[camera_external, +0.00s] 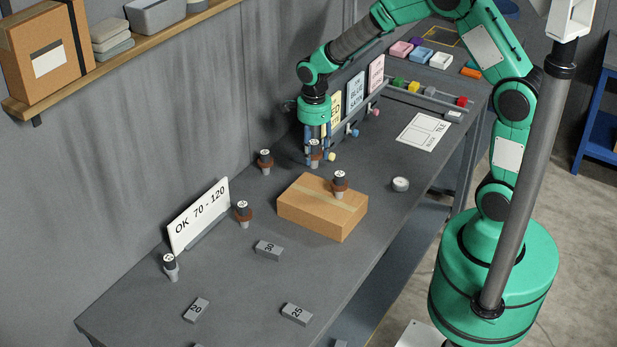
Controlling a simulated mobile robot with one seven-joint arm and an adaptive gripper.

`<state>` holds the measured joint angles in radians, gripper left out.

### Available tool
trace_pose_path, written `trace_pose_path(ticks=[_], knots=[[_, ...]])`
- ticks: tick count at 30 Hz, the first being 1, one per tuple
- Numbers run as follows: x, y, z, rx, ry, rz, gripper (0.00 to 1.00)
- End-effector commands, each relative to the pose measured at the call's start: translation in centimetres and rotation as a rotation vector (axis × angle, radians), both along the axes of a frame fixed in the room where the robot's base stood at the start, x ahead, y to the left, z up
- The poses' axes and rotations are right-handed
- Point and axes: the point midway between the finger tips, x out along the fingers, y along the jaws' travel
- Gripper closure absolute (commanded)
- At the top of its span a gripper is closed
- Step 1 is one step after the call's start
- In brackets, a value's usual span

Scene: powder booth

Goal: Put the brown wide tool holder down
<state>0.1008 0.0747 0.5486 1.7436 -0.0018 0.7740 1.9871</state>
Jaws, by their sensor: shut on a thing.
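My gripper (316,155) points down over the back half of the grey bench, behind the cardboard box. Other brown-collared holders stand nearby: one on the bench to the left (265,161), one beside the "OK 70 - 120" sign (243,214), and one upright on the cardboard box (340,184).
The cardboard box (318,214) stands just in front of my gripper. A grey holder (170,266) stands by the white sign (199,214). A round white-topped item (400,184) is to the right. Upright label cards (356,91) stand close behind. Numbered grey blocks (268,250) lie in front.

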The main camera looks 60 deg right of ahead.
Motion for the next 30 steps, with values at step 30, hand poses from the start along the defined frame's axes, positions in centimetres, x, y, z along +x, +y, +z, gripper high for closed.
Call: trace_pose_path(ticks=[30], knots=[[0.0, 0.0, -7.2, 0.0, 0.002, 0.0, 0.98]])
